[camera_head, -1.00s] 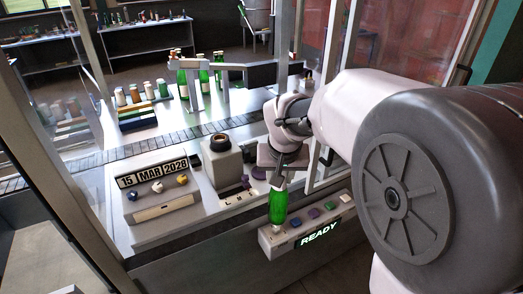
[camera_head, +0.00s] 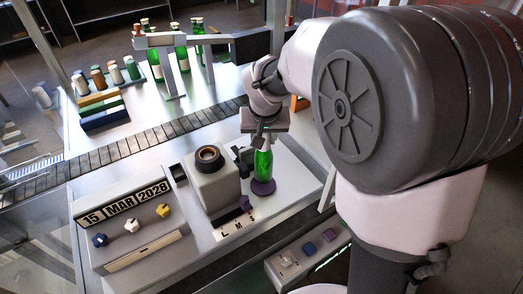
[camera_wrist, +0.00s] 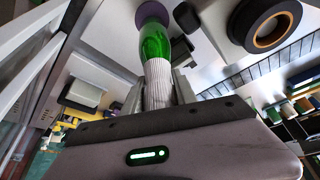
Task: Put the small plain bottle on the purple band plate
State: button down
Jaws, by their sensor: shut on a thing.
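My gripper (camera_head: 261,140) is shut on the neck of a small green bottle (camera_head: 263,163), which hangs upright below it. The bottle has no label that I can see. In the wrist view the bottle's green body (camera_wrist: 154,40) and pale ribbed neck (camera_wrist: 157,85) lie between the fingers. A round purple plate (camera_head: 263,188) is directly under the bottle's base, and it also shows in the wrist view (camera_wrist: 150,12). The base overlaps the plate in both views; I cannot tell whether it rests on it or is just above.
A grey block with a dark ring (camera_head: 208,158) stands close left of the bottle. A purple slider knob (camera_head: 245,203) is in front, by the letters L M S. A date panel (camera_head: 125,203) is at left. Behind run a conveyor (camera_head: 150,137) and several larger green bottles.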

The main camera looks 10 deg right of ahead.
notch_tip(320, 180, down, 3)
jog(key=shift+w+f, duration=0.1)
jog(key=shift+f+b, duration=0.2)
jog(key=shift+b, duration=0.2)
jog(key=c, duration=1)
grip_release()
